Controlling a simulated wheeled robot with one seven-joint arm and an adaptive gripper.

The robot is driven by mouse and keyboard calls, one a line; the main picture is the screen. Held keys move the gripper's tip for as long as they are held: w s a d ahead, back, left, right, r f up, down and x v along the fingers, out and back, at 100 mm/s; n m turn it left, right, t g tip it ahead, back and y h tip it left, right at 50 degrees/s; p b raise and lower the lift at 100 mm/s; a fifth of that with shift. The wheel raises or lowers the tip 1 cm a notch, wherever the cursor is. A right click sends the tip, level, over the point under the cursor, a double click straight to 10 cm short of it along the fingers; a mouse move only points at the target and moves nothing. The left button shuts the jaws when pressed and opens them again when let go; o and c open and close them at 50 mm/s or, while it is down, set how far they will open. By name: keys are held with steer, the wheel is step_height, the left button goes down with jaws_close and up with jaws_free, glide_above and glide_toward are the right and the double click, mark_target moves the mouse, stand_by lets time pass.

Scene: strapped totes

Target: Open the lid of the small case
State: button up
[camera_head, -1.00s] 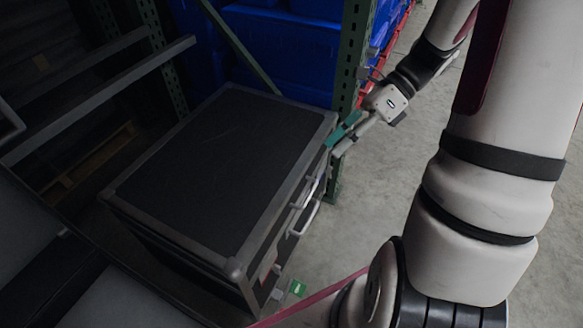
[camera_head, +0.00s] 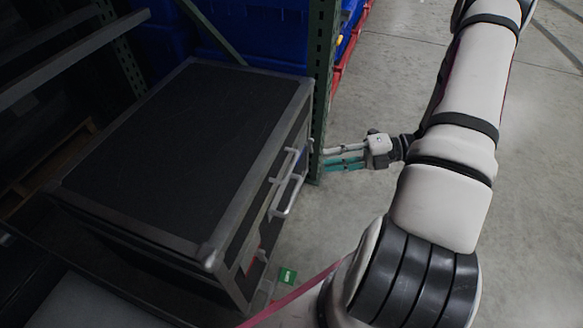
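The case (camera_head: 190,140) is black with grey metal edges and corners, and its top lid is shut. Pale handles or latches (camera_head: 288,185) stand out from its right-hand side. My gripper (camera_head: 328,158) is to the right of the case, near the far end of that side. Its teal-padded fingers point left toward the case, beside the green post. I see no contact with the case. The fingers are small and overlap in this view, so I cannot tell their opening. Nothing shows held in them.
A green perforated rack post (camera_head: 321,85) stands just behind the case's far right corner. Blue totes (camera_head: 265,38) fill the space behind. A pink-red strap (camera_head: 290,297) and a small green tag (camera_head: 287,275) are near the front. The concrete floor (camera_head: 540,150) is clear at right.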

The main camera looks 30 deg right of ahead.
mark_target(292, 164)
steer(key=b+x, duration=0.3)
steer(key=x, duration=0.8)
jaws_close()
